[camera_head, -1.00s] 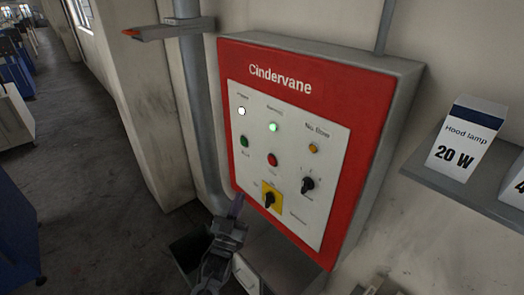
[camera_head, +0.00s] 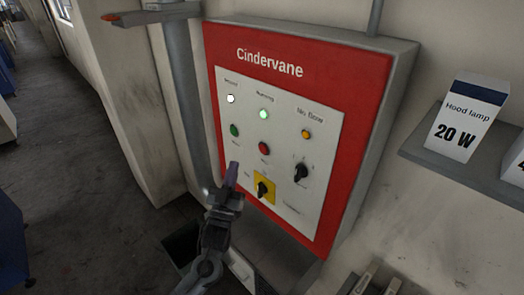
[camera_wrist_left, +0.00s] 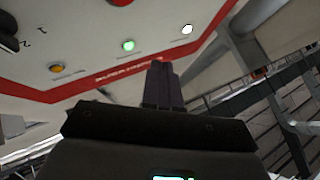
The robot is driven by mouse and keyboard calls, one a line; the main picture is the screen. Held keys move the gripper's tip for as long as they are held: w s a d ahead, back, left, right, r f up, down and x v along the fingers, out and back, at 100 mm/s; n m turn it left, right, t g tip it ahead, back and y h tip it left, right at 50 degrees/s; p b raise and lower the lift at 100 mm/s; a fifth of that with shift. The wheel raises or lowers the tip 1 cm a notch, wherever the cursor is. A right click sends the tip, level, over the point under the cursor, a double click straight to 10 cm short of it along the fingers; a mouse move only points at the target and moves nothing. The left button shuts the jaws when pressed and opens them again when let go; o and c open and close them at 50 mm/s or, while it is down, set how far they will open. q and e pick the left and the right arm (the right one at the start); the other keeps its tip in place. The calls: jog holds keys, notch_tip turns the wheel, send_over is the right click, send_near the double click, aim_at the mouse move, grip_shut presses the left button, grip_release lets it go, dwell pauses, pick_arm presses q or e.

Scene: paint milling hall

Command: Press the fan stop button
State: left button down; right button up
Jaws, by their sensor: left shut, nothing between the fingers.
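The red push button (camera_head: 264,148) sits in the middle of the white plate on the red Cindervane control panel (camera_head: 345,180); the small label below it is too blurred to read. Part of a red button (camera_wrist_left: 120,2) shows at the top edge of the left wrist view. My left gripper (camera_head: 232,176) is shut and empty, its fingers pointing up in front of the panel's lower left part. The fingertips are below and left of the red button, apart from it in the picture. The fingers also show in the left wrist view (camera_wrist_left: 160,83). My right gripper is out of view.
Near the red button are a green button (camera_head: 234,131), a black selector knob (camera_head: 301,172) and a yellow-backed rotary switch (camera_head: 264,188). White, green and amber lamps are above. A shelf (camera_head: 450,172) with a Hood lamp box (camera_head: 467,120) is right; a pipe (camera_head: 183,100) runs left.

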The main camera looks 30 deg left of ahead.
aim_at(263, 149)
pick_arm(q)
jog(key=w+d+b, duration=0.1)
jog(key=w+b, duration=0.2)
jog(key=w, duration=0.5)
jog(key=shift+d+b, duration=0.25)
jog(key=shift+b, duration=0.1)
dwell(0.6)
dwell(0.8)
jog(key=shift+w, duration=0.2)
dwell(0.3)
jog(key=shift+w+d, duration=0.1)
jog(key=shift+w, duration=0.15)
